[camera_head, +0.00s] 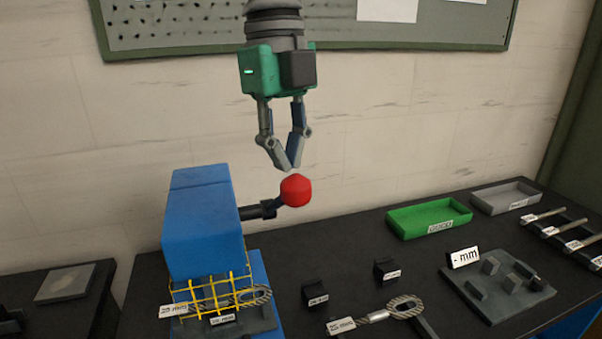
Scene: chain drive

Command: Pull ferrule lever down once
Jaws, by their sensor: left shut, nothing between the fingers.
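A blue press (202,225) stands on the dark bench at the left centre. Its lever (258,210) sticks out to the right and ends in a red ball knob (296,190). My left gripper (291,167) points down with its fingertips together, right above the red knob. I cannot tell whether the tips touch the knob. Nothing shows between the fingers. A yellow guard grid (210,297) covers the press's lower front, with a looped wire rope (245,299) behind or at it. My right gripper does not show.
A green tray (428,216) and a grey tray (506,196) stand at the back right. A grey plate with blocks (497,285), small black blocks (316,296) and another rope loop (404,307) lie on the bench.

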